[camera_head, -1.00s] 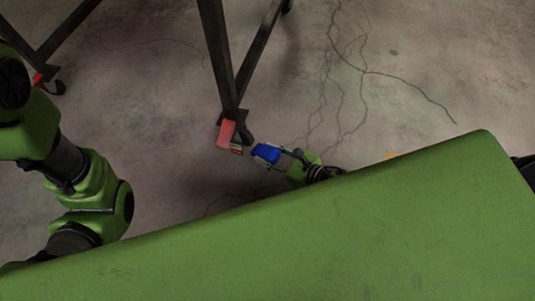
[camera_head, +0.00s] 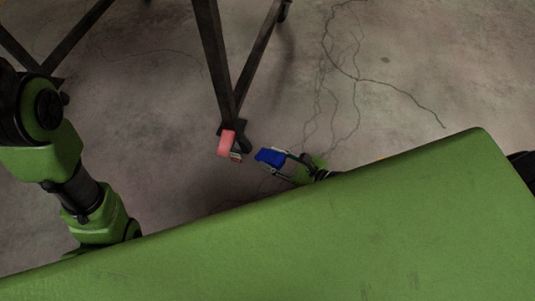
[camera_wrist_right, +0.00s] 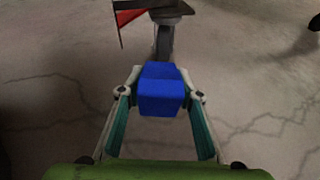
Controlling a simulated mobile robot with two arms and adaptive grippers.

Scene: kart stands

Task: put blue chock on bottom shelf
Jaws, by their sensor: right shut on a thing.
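The blue chock (camera_head: 270,157) is held in my right gripper (camera_head: 281,161), just right of the stand's foot. In the right wrist view the blue chock (camera_wrist_right: 162,89) sits between the two fingertips of my right gripper (camera_wrist_right: 163,96), which are shut on its sides. Open floor shows around it in that view. My left arm comes in at the left of the head view, but its gripper is out of sight. No shelf can be made out in these frames.
A dark metal stand leg (camera_head: 218,65) comes down to the floor near the chock. A red piece (camera_head: 226,143) is at its foot, and red also shows in the wrist view (camera_wrist_right: 131,14). My green body covers the lower part of the head view. Cracked floor (camera_head: 420,60) at right is clear.

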